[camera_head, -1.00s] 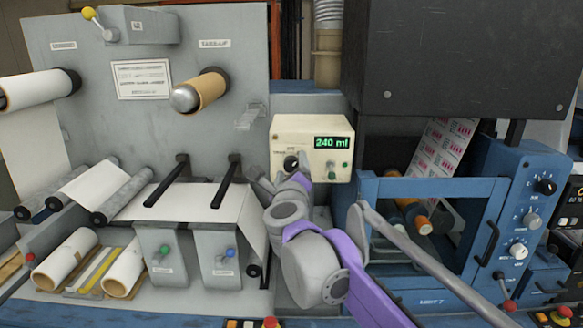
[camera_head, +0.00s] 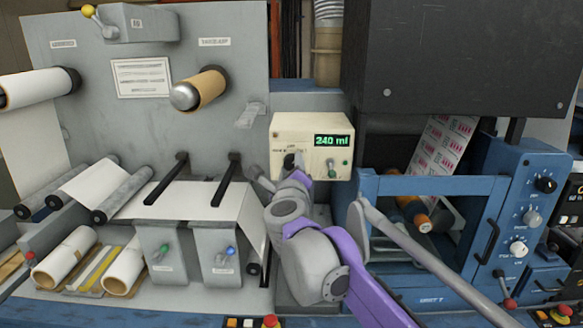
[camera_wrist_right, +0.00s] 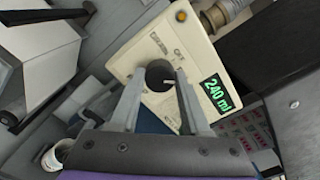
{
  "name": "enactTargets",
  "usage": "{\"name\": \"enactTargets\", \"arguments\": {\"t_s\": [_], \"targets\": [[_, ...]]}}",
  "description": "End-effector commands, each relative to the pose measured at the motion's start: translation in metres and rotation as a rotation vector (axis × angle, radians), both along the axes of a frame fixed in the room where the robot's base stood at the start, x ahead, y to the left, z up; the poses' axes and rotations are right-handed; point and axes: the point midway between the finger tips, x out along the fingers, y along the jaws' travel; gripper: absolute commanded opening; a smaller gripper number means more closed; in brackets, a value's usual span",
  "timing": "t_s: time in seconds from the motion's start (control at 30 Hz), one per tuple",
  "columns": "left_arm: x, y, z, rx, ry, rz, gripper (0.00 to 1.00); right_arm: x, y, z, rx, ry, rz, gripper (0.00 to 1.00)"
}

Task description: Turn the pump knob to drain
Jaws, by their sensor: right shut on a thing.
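The cream pump box (camera_head: 284,131) stands in the middle of the machine, with a green display (camera_head: 331,141) reading 240 ml. Its black pump knob (camera_head: 289,161) is on the lower left of the front face. My right gripper (camera_head: 295,160) reaches up to the knob from below and is shut on it. In the right wrist view the two fingers of the right gripper (camera_wrist_right: 161,85) lie on either side of the dark round knob (camera_wrist_right: 157,72). The labels around the knob are too small to read fully. My left gripper is not in view.
A blue frame (camera_head: 437,187) with a roll inside stands to the right. Two dark rods (camera_head: 227,181) stick out at the left, above a white web.

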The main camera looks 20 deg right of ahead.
Motion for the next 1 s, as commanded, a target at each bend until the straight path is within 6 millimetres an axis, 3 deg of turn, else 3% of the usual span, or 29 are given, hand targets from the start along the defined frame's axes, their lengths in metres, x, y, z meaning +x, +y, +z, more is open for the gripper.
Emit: {"name": "enactTargets", "arguments": {"t_s": [0.27, 1.0], "targets": [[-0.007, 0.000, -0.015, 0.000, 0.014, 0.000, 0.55, 0.000, 0.000, -0.002, -0.164, 0.049, 0.000, 0.00], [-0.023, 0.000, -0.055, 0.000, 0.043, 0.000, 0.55, 0.000, -0.001, -0.001, -0.835, 0.241, -0.001, 0.00]]}}
